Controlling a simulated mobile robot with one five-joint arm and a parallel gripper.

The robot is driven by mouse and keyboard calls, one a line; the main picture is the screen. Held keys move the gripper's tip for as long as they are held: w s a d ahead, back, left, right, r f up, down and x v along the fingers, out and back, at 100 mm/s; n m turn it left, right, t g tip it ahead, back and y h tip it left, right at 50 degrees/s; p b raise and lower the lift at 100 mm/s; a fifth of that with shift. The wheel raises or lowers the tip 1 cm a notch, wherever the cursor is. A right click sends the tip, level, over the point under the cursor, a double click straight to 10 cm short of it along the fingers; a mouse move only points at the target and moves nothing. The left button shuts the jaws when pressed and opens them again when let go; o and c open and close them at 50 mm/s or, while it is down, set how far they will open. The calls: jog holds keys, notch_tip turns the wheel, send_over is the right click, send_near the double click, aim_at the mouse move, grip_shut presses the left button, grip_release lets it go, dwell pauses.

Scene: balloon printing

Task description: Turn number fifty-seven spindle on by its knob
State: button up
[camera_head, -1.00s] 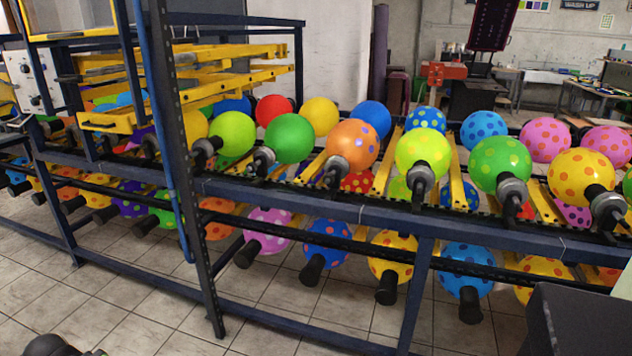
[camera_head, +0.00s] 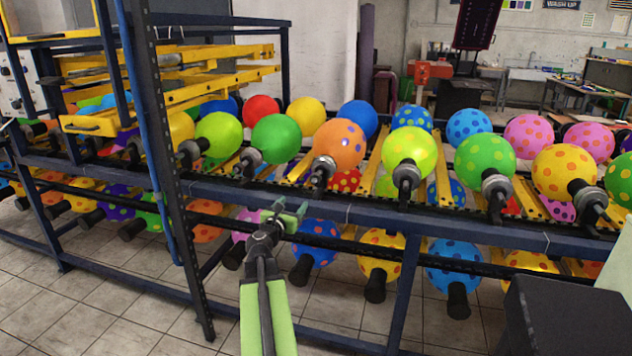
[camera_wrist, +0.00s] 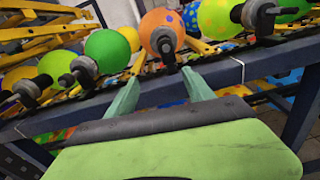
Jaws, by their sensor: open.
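A row of spindles with balloons runs along the upper rail; no number fifty-seven can be read on any of them. An orange balloon with purple dots (camera_head: 338,146) sits on a dark spindle with a grey collar (camera_head: 322,166). That spindle (camera_wrist: 165,45) shows in the wrist view just beyond my fingers. A green balloon (camera_head: 276,138) and its spindle (camera_head: 251,156) stand to its left, a yellow-green balloon (camera_head: 409,150) and its spindle (camera_head: 406,174) to its right. My gripper (camera_head: 290,208) is open and empty, in front of the rail; its fingertips (camera_wrist: 160,90) are apart, touching no knob.
A blue rail (camera_head: 380,212) crosses below the spindles, with a lower row of balloons (camera_head: 318,240) beneath. A dark upright post (camera_head: 165,160) stands left of my arm. A dark box (camera_head: 560,315) is at lower right. Tiled floor is open in front.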

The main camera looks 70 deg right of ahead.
aim_at(314, 182)
jog(key=shift+n, duration=0.8)
jog(key=d, duration=1.2)
jog(key=s+d, duration=0.1)
jog(key=d, duration=0.6)
jog(key=shift+r, duration=0.4)
jog(key=shift+a, duration=0.1)
grip_shut()
